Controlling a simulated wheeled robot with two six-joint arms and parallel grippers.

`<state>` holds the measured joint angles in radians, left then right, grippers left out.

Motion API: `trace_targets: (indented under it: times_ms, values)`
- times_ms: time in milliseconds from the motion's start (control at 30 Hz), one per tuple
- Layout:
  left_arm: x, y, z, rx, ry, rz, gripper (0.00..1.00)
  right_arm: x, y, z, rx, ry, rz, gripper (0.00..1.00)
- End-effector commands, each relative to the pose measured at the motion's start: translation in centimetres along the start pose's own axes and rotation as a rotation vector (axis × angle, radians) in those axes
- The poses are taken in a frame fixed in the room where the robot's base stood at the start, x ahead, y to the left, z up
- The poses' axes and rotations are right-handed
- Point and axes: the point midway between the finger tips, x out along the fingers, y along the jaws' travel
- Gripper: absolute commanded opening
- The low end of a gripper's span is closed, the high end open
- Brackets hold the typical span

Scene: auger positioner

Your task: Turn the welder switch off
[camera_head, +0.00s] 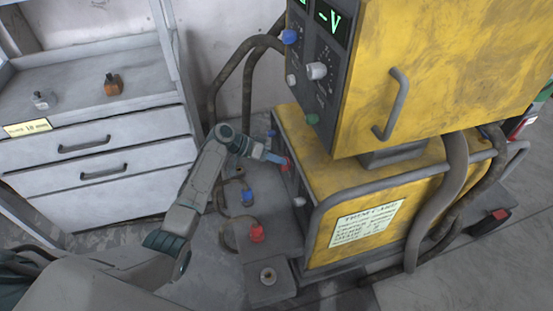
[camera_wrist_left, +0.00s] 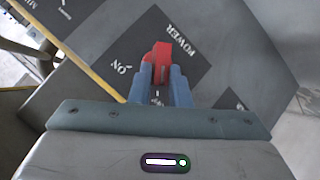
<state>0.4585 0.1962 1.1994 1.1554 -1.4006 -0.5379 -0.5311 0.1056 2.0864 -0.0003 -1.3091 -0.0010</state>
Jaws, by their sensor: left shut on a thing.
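The welder (camera_head: 395,190) is a yellow machine with a dark front panel and a yellow upper box. Its red power switch (camera_head: 285,163) sits on the lower front panel. In the left wrist view the red switch (camera_wrist_left: 162,58) stands on a dark patch lettered POWER and ON; any other lettering there is partly covered. My left gripper (camera_head: 274,158) reaches the panel from the left. In the left wrist view its blue-grey fingers (camera_wrist_left: 160,84) are shut on the red switch, one on each side. My right gripper is not in view.
The upper box (camera_head: 450,70) with knobs and green displays overhangs the lower panel. Blue (camera_head: 248,197) and red (camera_head: 257,233) connectors with hoses stand in front. A grey drawer cabinet (camera_head: 95,150) is at left, with small items on top. Thick hoses (camera_head: 445,195) run at right.

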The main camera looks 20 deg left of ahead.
Motion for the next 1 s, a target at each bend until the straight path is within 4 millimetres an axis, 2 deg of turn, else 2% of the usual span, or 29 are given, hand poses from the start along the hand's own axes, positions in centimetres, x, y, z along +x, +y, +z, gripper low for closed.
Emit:
trace_targets:
  times_ms: [300,800,833,900,933,1000]
  values:
    - [0.32,-0.19,0.32,-0.092,-0.026,0.061,0.0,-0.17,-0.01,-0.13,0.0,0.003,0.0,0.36]
    - [0.44,-0.17,0.54,-0.107,-0.032,0.073,0.0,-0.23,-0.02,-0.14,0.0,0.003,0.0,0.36]
    - [0.45,-0.18,0.55,-0.108,-0.033,0.073,0.2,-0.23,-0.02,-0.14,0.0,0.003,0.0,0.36]
    - [0.42,-0.18,0.5,-0.107,-0.032,0.072,0.34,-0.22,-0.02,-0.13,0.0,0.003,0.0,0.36]
    - [0.41,-0.17,0.46,-0.106,-0.031,0.072,0.38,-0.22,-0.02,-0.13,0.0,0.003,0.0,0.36]
    - [0.38,-0.13,0.36,-0.105,-0.03,0.072,0.38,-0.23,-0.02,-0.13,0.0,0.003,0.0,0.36]
